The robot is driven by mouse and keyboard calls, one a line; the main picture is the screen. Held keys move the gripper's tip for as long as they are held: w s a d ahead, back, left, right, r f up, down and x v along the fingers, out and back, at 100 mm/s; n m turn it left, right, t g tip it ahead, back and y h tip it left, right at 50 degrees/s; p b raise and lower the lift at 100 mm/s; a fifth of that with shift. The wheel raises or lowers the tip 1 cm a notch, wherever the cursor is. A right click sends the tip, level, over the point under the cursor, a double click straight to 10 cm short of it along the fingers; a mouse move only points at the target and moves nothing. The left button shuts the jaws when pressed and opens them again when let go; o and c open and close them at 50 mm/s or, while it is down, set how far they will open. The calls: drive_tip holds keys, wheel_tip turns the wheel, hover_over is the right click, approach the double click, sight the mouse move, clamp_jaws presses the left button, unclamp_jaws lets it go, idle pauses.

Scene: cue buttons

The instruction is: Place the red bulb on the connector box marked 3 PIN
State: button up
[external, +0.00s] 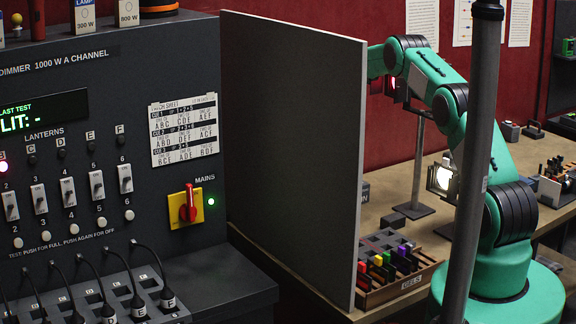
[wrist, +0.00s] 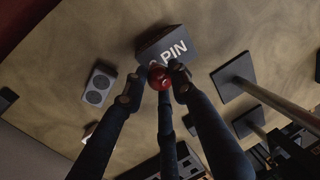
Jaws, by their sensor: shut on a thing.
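The red bulb (wrist: 160,78) is held between the fingertips of my gripper (wrist: 156,87) in the wrist view. The fingers are shut on it. A dark connector box (wrist: 152,46) with white lettering lies just beyond the bulb. I can read PIN on it, but the bulb and a finger cover most of the character before it, so I cannot tell the number. The bulb overlaps the box's near edge in this view; I cannot tell whether they touch. In the external view the grey panel hides my gripper, the bulb and most of the far tabletop.
A grey block with two round sockets (wrist: 99,86) lies left of the box. Stand bases (wrist: 235,77) with poles are to the right. In the external view, the tall grey panel (external: 290,150) stands beside my arm, and a gels tray (external: 400,284) sits at the table's front.

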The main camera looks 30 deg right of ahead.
drive_tip(key=shift+f, duration=0.6)
drive_tip(key=shift+f, duration=0.2)
drive_tip(key=o, duration=1)
drive_tip(key=shift+r, duration=0.1)
drive_tip(key=shift+r, duration=0.15)
drive_tip(key=v, duration=1.2)
drive_tip(key=shift+b, duration=0.35)
